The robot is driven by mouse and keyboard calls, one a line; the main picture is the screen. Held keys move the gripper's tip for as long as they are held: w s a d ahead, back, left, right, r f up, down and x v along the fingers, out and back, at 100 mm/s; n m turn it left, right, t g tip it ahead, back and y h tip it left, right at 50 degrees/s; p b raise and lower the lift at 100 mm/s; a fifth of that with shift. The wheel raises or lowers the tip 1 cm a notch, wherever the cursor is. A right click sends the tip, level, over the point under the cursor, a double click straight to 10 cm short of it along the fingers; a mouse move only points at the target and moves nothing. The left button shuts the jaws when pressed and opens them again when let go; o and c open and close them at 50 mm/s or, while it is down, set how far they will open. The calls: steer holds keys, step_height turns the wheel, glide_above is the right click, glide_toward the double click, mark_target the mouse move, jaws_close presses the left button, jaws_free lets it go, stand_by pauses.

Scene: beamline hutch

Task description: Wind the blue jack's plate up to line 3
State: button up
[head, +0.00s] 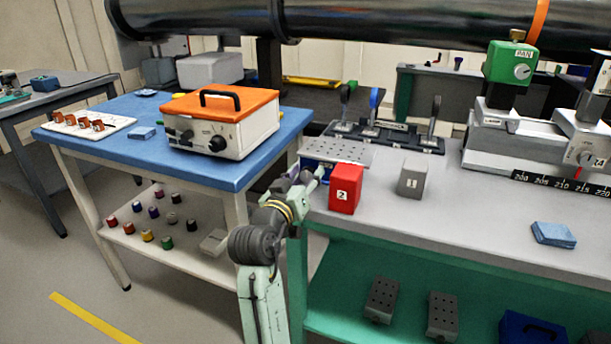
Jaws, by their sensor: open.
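A grey perforated plate (338,151) sits at the left end of the grey bench top. A blue body (318,168) shows under its front edge and looks like the blue jack. My gripper (308,178) is at the front left of this body, open, and covers part of it. I cannot tell whether the fingers touch it or straddle a knob. No height lines or line numbers on the jack can be read in this view.
A red block marked 2 (345,189) stands just right of my gripper, with a grey block (412,178) beyond it. Levers (374,106) stand behind the plate. An orange-lidded box (221,122) is on the blue table to the left.

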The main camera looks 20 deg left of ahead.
steer(key=shift+c, duration=0.6)
steer(key=c, duration=0.8)
steer(key=shift+o, duration=0.2)
steer(key=shift+f+m+b, duration=0.1)
steer(key=shift+m+b, duration=0.3)
steer(key=shift+b, duration=0.05)
steer(key=m+b, duration=0.3)
steer(key=shift+d+f+m+b, duration=0.1)
steer(key=shift+m+b, duration=0.2)
steer(key=m+b, duration=0.2)
steer(key=m, duration=0.1)
steer(key=shift+m+b, duration=0.3)
steer(key=shift+b, duration=0.1)
steer(key=shift+d+m+b, duration=0.1)
steer(key=shift+m+b, duration=0.9)
steer(key=shift+m, duration=0.4)
